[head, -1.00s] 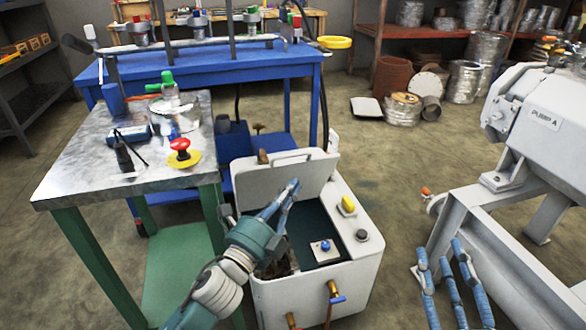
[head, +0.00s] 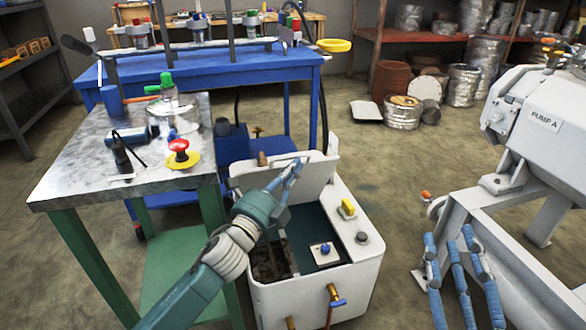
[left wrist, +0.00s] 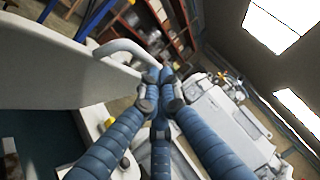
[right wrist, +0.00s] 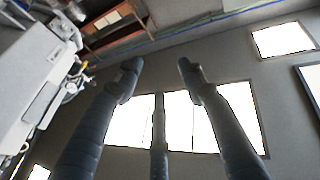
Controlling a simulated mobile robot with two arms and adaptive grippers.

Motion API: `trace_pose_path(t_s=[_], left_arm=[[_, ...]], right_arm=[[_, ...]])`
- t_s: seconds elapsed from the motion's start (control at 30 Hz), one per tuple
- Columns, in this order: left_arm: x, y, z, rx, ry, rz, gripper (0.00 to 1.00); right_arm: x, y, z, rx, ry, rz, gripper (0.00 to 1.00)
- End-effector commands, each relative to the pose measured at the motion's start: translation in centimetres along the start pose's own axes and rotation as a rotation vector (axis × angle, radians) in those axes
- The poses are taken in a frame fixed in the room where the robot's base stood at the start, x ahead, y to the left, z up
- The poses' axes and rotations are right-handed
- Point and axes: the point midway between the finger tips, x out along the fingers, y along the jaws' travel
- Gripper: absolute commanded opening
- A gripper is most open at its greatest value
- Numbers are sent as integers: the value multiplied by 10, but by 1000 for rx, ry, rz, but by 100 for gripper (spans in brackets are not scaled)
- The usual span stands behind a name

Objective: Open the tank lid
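The white tank (head: 345,285) stands on the floor in the head view. Its lid (head: 250,180) is raised at the back, leaving the dark inside (head: 312,228) uncovered. The lid's bar handle (left wrist: 125,50) shows in the left wrist view, its end reaching the fingertips. My left gripper (head: 297,166) is in front of the lid's inner face, close to the handle. Its fingers (left wrist: 160,76) come together at the tips with nothing clearly seen between them. Whether they touch the handle or lid is unclear. My right gripper (head: 455,245) is open and empty, right of the tank.
A metal-topped workbench (head: 75,180) with a red button (head: 178,146) stands left of the tank. A blue table (head: 295,68) is behind it. The grey Pump A machine (head: 535,120) is at the right. Floor between tank and pump is free.

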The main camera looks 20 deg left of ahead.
Motion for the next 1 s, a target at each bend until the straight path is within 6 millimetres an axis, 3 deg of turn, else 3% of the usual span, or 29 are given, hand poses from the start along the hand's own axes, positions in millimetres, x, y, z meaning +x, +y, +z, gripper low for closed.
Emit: trace_pose_path(t_s=[0.23, 0.47, 0.7, 1.0], left_arm=[[7, -6, 6, -16, 2, 17, 0], [13, -8, 12, -34, 3, 35, 0], [19, -10, 18, -51, 2, 53, 0], [26, -13, 26, -72, 0, 75, 0]], right_arm=[[-14, 8, 62, -8, -296, 16, 40], [-50, 17, 120, -12, -593, 35, 40], [-105, 25, 166, -11, -889, 54, 40], [-190, 32, 195, -5, -1241, 79, 40]])
